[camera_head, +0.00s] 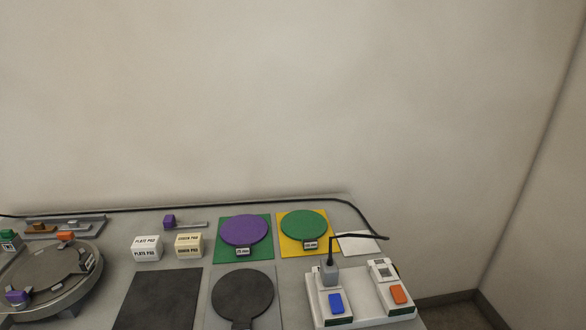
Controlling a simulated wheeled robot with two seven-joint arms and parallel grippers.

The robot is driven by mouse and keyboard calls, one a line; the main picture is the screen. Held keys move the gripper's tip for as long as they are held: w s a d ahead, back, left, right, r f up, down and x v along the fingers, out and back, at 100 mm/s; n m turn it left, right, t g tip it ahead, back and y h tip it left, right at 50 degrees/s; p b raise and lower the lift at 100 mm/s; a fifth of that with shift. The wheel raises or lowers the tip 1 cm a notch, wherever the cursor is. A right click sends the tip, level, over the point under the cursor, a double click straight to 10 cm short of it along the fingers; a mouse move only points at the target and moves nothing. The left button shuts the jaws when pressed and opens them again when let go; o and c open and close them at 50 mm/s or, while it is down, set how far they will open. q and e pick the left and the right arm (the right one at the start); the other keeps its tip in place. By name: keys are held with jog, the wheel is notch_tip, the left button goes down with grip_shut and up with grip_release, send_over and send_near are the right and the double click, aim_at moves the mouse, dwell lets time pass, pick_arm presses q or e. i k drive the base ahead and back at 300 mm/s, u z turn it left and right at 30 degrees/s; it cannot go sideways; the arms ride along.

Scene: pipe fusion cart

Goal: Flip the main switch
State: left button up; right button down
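A white switch panel (355,308) lies at the right front of the cart top. It carries a blue rocker (335,303) at its left and an orange rocker (398,294) at its right. No readable label shows which one is the main switch. A grey plug (329,272) stands in the panel behind the blue rocker, with a black cable rising from it. A small white block with a dark marking (381,269) sits behind the orange rocker. Neither of my grippers is in view.
A green disc (304,225) on a yellow square and a purple disc (243,230) on a green square lie behind. Labelled pad boxes (146,248) and a round grey fixture (50,275) are to the left. A dark mat (158,298) lies in front.

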aim_at(336, 305)
jog(key=z, duration=1.85)
jog(key=k, duration=0.85)
jog(key=u, duration=1.45)
jog(key=i, duration=0.5)
jog(key=z, duration=0.05)
